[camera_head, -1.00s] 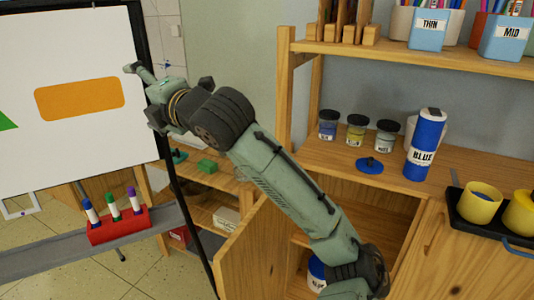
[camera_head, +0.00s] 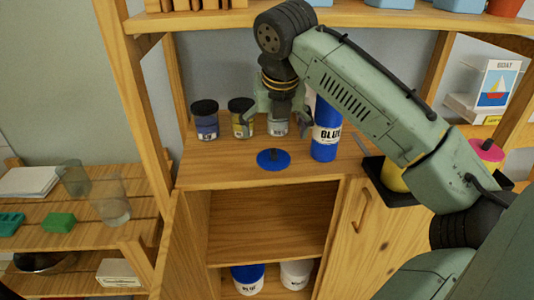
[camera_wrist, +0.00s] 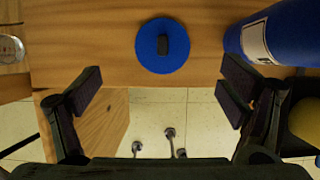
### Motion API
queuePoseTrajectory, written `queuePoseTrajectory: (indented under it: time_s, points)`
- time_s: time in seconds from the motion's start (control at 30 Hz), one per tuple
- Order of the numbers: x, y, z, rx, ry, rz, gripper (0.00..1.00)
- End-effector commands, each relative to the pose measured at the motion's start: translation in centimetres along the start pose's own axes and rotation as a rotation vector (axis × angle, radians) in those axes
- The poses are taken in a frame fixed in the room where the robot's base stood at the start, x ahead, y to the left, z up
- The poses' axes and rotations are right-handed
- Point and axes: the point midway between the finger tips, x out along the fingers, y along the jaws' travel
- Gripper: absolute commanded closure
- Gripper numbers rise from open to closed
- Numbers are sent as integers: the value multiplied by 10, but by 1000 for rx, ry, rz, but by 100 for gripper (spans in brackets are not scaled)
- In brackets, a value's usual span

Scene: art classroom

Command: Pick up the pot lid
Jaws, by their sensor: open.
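The pot lid is a flat blue disc with a dark knob (camera_head: 273,159). It lies on the wooden cabinet top near the front edge, left of the blue bottle. In the wrist view the lid (camera_wrist: 147,50) sits at the top middle, beyond the fingertips and between their lines. My gripper (camera_head: 276,117) hangs above the lid, pointing down. In the wrist view my gripper (camera_wrist: 163,88) is wide open with nothing between its fingers.
A blue bottle (camera_head: 325,130) stands close to the right of the lid. A shelf (camera_head: 350,15) runs above. The open cupboard below holds tubs (camera_head: 248,280).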

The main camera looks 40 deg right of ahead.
Motion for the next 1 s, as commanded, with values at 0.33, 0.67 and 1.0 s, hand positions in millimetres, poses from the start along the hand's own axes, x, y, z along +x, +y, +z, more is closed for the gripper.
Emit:
queuePoseTrajectory:
  time_s: [0.33, 0.67, 1.0]
  points:
    - [39, 0, 0, 0, -2, 2, 10]
    - [83, -3, 1, 0, -3, 1, 10]
    - [89, -3, 1, 1, -5, 3, 12]
